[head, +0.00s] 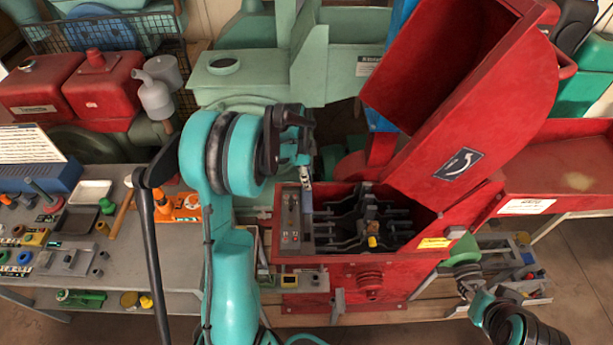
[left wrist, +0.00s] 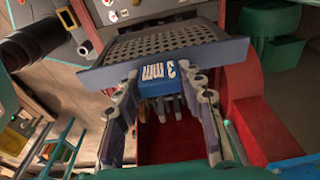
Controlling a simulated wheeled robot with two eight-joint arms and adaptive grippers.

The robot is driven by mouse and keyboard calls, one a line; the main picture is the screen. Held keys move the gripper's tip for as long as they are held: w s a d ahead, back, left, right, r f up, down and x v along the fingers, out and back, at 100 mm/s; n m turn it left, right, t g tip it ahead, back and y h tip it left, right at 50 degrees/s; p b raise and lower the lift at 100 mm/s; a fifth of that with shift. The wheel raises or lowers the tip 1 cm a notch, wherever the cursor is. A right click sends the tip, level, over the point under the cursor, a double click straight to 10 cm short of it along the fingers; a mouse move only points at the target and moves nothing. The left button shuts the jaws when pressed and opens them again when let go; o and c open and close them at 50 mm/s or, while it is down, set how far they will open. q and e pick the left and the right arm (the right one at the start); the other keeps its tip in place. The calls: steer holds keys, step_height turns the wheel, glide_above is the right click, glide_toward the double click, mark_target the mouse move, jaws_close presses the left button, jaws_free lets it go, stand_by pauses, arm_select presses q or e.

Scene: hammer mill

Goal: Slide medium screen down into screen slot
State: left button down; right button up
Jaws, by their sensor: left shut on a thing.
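My left gripper (head: 303,160) hangs over the left end of the open red mill chamber (head: 425,215). In the left wrist view, its fingers (left wrist: 160,92) are shut on the blue tab (left wrist: 155,74) of a perforated grey screen (left wrist: 165,42). The tab reads "3 mm". In the head view, the screen (head: 308,202) shows as a narrow edge below the fingers, beside the chamber's left-hand grey panel (head: 290,215). I cannot tell whether its lower end is inside a slot; the slot itself is not clear. My right gripper (head: 468,283) is low at right, its fingers unclear.
Dark hammers (head: 365,220) fill the chamber. The red lid (head: 455,100) stands open above it at right. A grey bench (head: 95,245) at left holds trays, tools and small parts. A green machine (head: 240,75) stands behind. A red chute (head: 560,170) is at right.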

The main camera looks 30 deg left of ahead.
arm_select(q)
steer(key=shift+f+b, duration=1.85)
steer(key=shift+f, duration=0.7)
steer(key=shift+f+b, duration=3.5)
steer(key=shift+f, duration=0.8)
stand_by(1.2)
